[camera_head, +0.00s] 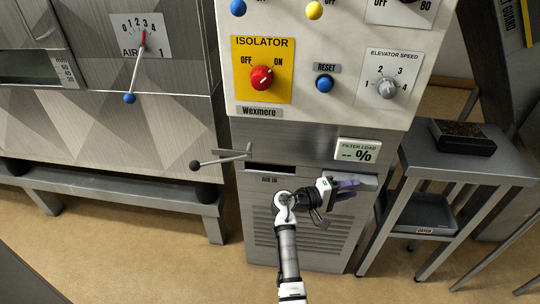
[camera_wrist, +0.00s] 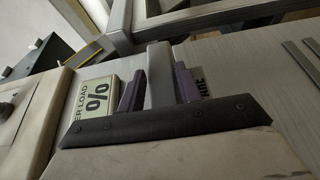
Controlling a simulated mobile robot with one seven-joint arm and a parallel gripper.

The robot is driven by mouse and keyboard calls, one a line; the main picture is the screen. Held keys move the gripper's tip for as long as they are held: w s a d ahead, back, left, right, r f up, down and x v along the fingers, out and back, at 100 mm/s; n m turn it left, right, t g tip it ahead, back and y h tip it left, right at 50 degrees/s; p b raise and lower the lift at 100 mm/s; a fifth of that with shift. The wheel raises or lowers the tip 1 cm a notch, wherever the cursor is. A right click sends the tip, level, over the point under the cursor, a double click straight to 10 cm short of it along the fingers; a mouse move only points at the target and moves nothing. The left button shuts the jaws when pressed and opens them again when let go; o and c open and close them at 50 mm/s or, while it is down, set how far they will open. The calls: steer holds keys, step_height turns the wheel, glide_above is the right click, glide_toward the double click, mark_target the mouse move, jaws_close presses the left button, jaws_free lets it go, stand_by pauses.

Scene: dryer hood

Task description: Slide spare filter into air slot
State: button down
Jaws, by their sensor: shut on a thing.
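The air slot (camera_head: 270,168) is a dark, narrow, level opening above the "AIR IN" label on the machine's front. My gripper (camera_head: 346,189) is to its right, below the filter load display. In the wrist view my purple fingers (camera_wrist: 160,88) are shut on a grey bar (camera_wrist: 160,75), which appears to be the spare filter's grip. A grey block (camera_head: 368,181) shows behind the fingers in the head view, against the machine's front. Much of it is hidden by my gripper. A partly hidden label (camera_wrist: 201,82) is beside the right finger.
A lever with a dark knob (camera_head: 195,165) sticks out just left of the slot. The filter load display (camera_head: 358,150) shows "-- %". A side table (camera_head: 455,165) at right carries a dark tray (camera_head: 462,137). The vented panel (camera_head: 300,238) below the slot is flat.

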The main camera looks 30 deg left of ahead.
steer(key=shift+w+a+r+t, duration=0.15)
steer(key=shift+w+r+t, duration=0.35)
steer(key=shift+w, duration=0.3)
steer(key=c, duration=0.9)
jaws_free()
steer(key=shift+g, duration=0.3)
steer(key=v, duration=0.5)
steer(key=b+v, duration=0.1)
steer(key=v, duration=0.3)
steer(key=s+d+f+v, duration=0.1)
steer(key=v, duration=0.4)
steer(key=shift+s+a+b, duration=0.2)
steer(key=shift+a+b, duration=0.1)
steer(key=shift+b, duration=0.05)
